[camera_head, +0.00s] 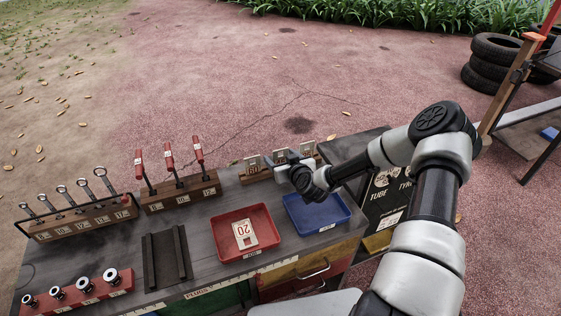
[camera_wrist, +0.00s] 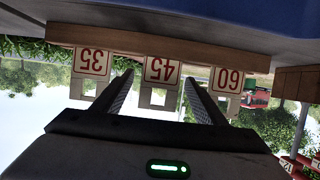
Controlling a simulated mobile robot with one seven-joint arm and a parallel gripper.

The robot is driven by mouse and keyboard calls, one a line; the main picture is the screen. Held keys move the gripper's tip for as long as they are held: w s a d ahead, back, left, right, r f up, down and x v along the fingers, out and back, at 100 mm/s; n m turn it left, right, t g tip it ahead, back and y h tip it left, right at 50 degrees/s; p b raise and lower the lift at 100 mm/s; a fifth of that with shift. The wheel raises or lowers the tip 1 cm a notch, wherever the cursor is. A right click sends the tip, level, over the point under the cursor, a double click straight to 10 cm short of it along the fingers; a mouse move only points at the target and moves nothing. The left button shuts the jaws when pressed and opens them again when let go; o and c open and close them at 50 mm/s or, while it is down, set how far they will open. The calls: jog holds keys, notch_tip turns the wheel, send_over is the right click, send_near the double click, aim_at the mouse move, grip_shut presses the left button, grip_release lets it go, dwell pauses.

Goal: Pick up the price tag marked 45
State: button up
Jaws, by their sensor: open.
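The price tag marked 45 (camera_wrist: 161,72) is a white card with red digits and a square cut-out. It stands in a wooden rack (camera_wrist: 140,43) between the tag marked 35 (camera_wrist: 91,64) and the tag marked 60 (camera_wrist: 227,80). These appear upside down in the wrist view. My gripper (camera_wrist: 158,76) is open, one finger on each side of the 45 tag as seen there. I cannot tell whether the fingertips touch it. In the head view my gripper is at the rack (camera_head: 256,176) and partly hides it.
A blue tray (camera_head: 318,214) and a red tray (camera_head: 222,223) holding a tag marked 20 (camera_head: 243,233) lie in front of the rack. Racks of red-handled tools (camera_head: 180,193) and wrenches (camera_head: 85,218) stand to the left. A dark box (camera_head: 352,144) is right of the rack.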

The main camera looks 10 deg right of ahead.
jog(key=shift+w+f, duration=0.1)
jog(key=shift+w, duration=0.1)
jog(key=c, duration=1.1)
